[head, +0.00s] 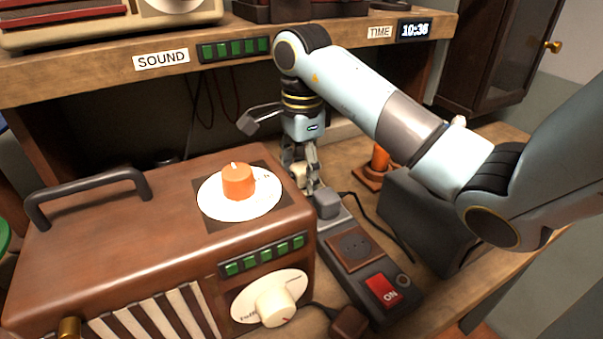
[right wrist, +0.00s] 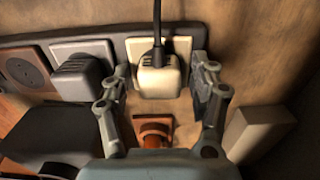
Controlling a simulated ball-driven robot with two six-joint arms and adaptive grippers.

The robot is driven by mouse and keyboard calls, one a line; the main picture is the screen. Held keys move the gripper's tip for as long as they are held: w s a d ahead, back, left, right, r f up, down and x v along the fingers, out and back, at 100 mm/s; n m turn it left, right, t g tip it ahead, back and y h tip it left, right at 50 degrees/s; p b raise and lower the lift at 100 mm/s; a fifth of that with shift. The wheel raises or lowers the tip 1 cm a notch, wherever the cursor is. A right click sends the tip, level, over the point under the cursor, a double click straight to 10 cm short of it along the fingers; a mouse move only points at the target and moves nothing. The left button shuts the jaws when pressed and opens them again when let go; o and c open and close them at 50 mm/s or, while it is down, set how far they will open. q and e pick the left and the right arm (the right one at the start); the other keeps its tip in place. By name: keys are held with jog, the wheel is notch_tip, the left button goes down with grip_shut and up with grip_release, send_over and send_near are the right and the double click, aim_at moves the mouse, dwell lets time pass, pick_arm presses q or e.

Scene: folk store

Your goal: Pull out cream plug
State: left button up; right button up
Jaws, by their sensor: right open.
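The cream plug (right wrist: 157,80) sits in the end socket of the dark power strip (right wrist: 113,47), with its dark cord rising from the top in the right wrist view. In the head view the cream plug (head: 298,171) is partly hidden by my right gripper (head: 304,178). That gripper points down over the far end of the strip (head: 341,227). In the right wrist view its two fingers (right wrist: 163,80) are open, one on each side of the plug, with visible gaps. My left gripper is out of view.
A grey plug (head: 328,203) fills the neighbouring socket, followed by an empty brown socket (head: 351,248) and a red ON switch (head: 381,290). A wooden radio (head: 150,215) stands left, a dark grey box (head: 428,215) right. An orange post (head: 379,159) stands behind.

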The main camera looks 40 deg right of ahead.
aim_at(302, 166)
jog(key=shift+b, duration=0.3)
dwell(0.7)
grip_shut()
dwell(0.4)
jog(key=shift+r, duration=0.15)
jog(key=shift+r+p, duration=2.1)
jog(key=shift+r, duration=0.8)
